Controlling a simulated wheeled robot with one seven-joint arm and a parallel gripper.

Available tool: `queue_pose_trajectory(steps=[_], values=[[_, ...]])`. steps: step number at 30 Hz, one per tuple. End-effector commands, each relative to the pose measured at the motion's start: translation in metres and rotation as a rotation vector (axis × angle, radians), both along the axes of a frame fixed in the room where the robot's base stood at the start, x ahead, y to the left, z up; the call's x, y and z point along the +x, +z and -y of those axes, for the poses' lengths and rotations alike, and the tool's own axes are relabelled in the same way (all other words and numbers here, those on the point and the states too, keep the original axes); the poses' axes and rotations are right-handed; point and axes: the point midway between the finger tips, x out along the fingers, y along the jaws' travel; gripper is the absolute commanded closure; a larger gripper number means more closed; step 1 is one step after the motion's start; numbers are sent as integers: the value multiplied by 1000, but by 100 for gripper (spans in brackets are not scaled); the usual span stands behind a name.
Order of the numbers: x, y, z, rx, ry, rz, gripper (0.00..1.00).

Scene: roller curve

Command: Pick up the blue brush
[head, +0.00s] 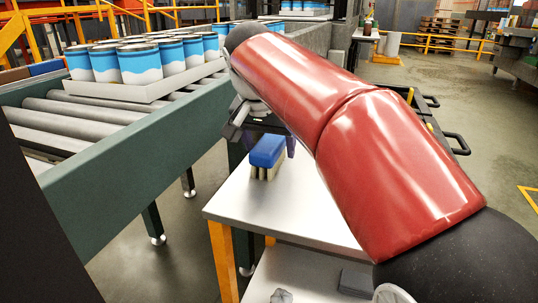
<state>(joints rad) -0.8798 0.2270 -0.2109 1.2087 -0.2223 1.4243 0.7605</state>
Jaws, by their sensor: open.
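The blue brush (267,152) has a blue top block and pale bristles pointing down. It stands on the white table top (240,205), near the table's left side. My gripper (262,134) is open just behind the brush, at the end of my red arm. One finger shows at the left and a darker one at the right of the brush. The brush partly hides the space between the fingers, and I cannot tell whether they touch it.
A green-sided roller conveyor (120,170) runs along the left, above the table's height. It carries a tray (150,88) of several blue-and-white cans (140,63). A lower shelf (300,275) holds small items. Open floor (480,130) lies at the right.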

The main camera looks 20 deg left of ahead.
Motion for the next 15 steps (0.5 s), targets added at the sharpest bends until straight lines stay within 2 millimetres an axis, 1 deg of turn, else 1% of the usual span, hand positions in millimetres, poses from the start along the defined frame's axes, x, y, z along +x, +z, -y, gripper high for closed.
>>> queue_pose_trajectory(steps=[15], values=[[0, -3, 0, 1, 1, 0, 29]])
